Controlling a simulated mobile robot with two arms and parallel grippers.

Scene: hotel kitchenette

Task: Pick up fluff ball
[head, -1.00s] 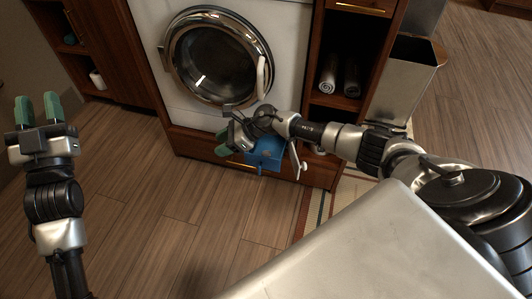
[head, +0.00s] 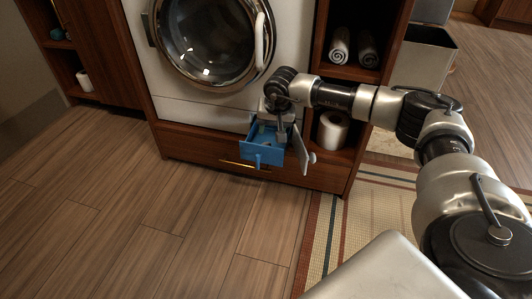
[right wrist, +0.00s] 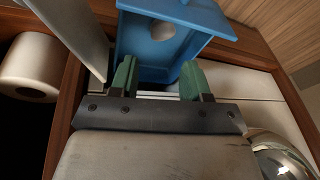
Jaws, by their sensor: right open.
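A blue open-topped drawer (head: 263,156) sticks out low at the front of the washing machine (head: 170,106). In the right wrist view the blue drawer (right wrist: 135,42) lies just beyond my fingertips. A pale, round spot (right wrist: 163,33) shows inside it; it may be the fluff ball, but I cannot tell for sure. My right gripper (right wrist: 158,80) is open, its two green fingers apart with nothing seen between them. In the head view my right wrist hangs over the back of the drawer and hides part of it. My left gripper is out of view.
A small pale flap (head: 304,160) stands open right of the drawer. A paper roll (head: 332,130) sits in the cubby beside it, below rolled towels (head: 340,46). A metal bin (head: 425,60) stands at the right. The wooden floor (head: 130,220) in front is clear.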

